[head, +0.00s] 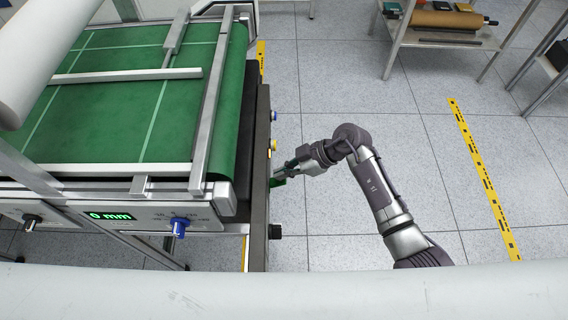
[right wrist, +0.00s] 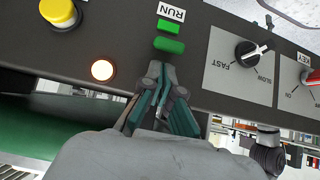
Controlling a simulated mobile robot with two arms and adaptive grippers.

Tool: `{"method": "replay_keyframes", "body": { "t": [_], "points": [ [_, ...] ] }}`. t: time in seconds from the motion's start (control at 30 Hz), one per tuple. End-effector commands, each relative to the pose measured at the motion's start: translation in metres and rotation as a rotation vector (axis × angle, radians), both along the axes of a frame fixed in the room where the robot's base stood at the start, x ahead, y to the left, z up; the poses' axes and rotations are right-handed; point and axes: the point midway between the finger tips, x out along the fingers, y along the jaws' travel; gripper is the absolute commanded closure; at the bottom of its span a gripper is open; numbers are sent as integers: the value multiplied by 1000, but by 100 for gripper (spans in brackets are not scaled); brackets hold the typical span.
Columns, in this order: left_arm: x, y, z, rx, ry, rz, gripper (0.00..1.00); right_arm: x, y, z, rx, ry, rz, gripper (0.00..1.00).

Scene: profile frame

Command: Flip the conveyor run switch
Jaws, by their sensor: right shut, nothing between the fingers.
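The run switch (right wrist: 169,45) is a green rocker below a white RUN label (right wrist: 171,12) on a dark control panel (right wrist: 125,65) in the right wrist view. It shows as two green parts with a dark band between them. My right gripper (right wrist: 158,70) is shut and empty, its fingertips just below the switch. I cannot tell if they touch it. In the head view, my right gripper (head: 279,173) points left at the side of the conveyor (head: 140,105). My left gripper is not in view.
Near the switch are a lit round lamp (right wrist: 102,70), a yellow button (right wrist: 60,12), a FAST/SLOW knob (right wrist: 249,53) and a red-handled KEY control (right wrist: 314,77). A shelf (head: 440,38) stands at the back right. The floor right of my arm is clear.

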Motion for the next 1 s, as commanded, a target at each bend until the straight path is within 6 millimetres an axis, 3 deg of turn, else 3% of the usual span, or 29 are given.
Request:
{"method": "replay_keyframes", "body": {
  "t": [0.17,1.0],
  "points": [
    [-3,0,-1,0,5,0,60,0,-5,-8,1,-1,0,100],
    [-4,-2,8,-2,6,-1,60,0,-8,-11,80,0,8,100]
  ]
}}
